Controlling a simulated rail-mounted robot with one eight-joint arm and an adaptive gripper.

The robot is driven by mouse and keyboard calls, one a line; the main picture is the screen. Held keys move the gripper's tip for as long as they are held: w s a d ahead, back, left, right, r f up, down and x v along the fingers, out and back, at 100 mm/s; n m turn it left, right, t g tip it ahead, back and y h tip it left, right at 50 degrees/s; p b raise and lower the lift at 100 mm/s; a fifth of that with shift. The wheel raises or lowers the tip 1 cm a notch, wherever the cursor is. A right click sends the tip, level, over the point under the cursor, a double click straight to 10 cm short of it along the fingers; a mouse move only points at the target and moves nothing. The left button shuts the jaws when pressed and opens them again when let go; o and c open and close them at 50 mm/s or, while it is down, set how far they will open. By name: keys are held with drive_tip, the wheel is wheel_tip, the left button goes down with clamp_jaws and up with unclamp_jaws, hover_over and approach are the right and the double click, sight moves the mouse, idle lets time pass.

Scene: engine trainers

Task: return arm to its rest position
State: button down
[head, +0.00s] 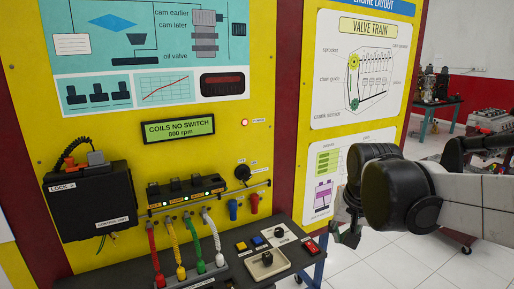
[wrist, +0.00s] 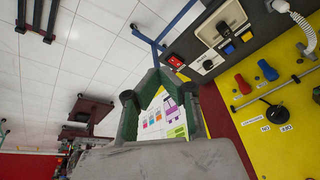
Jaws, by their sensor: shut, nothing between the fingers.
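My arm (head: 455,190) reaches in from the right in the head view, in front of the right yellow panel and the tiled floor. My gripper (head: 350,236) points down at its left end, partly hidden by the dark wrist joint. In the wrist view my gripper (wrist: 158,74) shows its green-edged fingers meeting at the tips, with nothing held. The gripper is apart from the trainer board (head: 250,95).
The control shelf (head: 225,277) with a black joystick and several buttons juts out left of my gripper. A black control unit (head: 93,203) and several coloured plug leads are on the board. Engine stands (head: 490,120) are at the back right; white floor (head: 410,265) is open.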

drive_tip(key=s+f+n+t+b, duration=0.1)
drive_tip(key=s+f+n+t, duration=0.1)
drive_tip(key=s, duration=1.3)
drive_tip(key=shift+s+f+n+t+b, duration=0.3)
drive_tip(key=shift+s+f+n+t, duration=0.15)
drive_tip(key=shift+f, duration=0.45)
drive_tip(key=shift+w, duration=0.1)
